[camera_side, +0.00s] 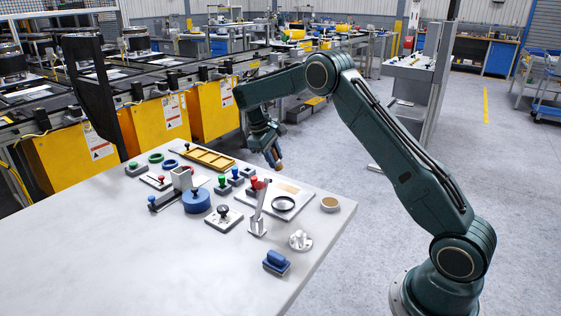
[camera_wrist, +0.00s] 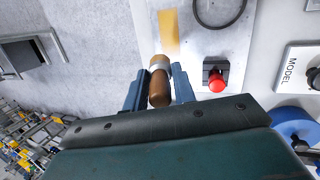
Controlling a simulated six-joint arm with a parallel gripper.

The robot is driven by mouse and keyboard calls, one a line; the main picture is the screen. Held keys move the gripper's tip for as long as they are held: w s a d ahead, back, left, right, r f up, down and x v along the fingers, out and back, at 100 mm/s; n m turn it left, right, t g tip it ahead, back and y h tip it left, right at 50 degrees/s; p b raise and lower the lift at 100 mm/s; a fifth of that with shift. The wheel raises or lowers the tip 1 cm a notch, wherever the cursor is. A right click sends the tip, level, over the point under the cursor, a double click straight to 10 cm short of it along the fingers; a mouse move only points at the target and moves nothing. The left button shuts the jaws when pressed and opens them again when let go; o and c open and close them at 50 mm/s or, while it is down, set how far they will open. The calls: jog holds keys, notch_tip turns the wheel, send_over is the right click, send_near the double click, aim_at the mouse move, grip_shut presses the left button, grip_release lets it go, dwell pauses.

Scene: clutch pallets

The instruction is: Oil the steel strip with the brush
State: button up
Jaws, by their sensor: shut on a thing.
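The brush is held in my gripper (camera_wrist: 160,84). Its brown wooden handle (camera_wrist: 159,92) and pale metal collar show in the wrist view; its bristles cannot be made out clearly. In the side view my gripper (camera_side: 274,150) hangs above the far edge of the table, with the brush's brown part (camera_side: 278,162) pointing down. A pale flat plate (camera_wrist: 208,40) lies beyond the brush, with a tan-gold strip-shaped patch (camera_wrist: 168,32). This patch also shows in the side view (camera_side: 288,187). I cannot tell whether it is the steel strip. The brush appears apart from it.
On the plate are a black ring (camera_side: 283,203) and a red-knobbed piece (camera_wrist: 216,79). A round tin (camera_side: 329,204) stands at the table's right corner. An upright metal stand (camera_side: 258,219) and a blue drum (camera_side: 196,200) are nearby. The table's near left is clear.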

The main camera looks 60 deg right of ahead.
jog(key=shift+f, duration=2.15)
jog(key=shift+f, duration=0.75)
jog(key=shift+w, duration=0.15)
jog(key=shift+w+r, duration=0.1)
jog(key=shift+w, duration=0.05)
jog(key=shift+w, duration=0.1)
jog(key=shift+w, duration=0.25)
jog(key=shift+w, duration=0.3)
